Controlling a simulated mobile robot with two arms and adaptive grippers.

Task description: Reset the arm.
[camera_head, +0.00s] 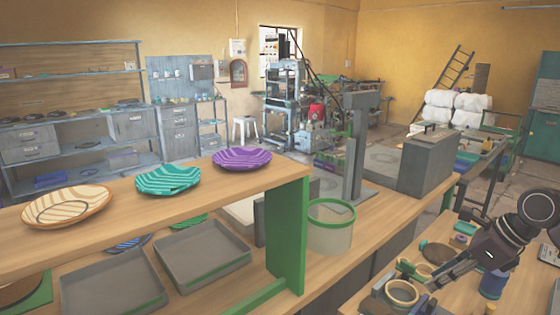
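My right arm enters at the right edge with a dark round joint. My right gripper (440,275) points down and to the left over the lower right table. Its dark fingers look spread apart, and I see nothing held between them. It is above or close to small round items there, and I cannot tell whether it touches any of them. My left gripper and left arm are out of view.
A wooden shelf (230,190) carries a cream striped plate (68,205), a teal plate (168,180) and a purple plate (242,159). Grey trays (203,255) lie below. A green-rimmed bin (331,230) and a grey press (352,150) stand on the bench. Tape rings (402,293) clutter the right table.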

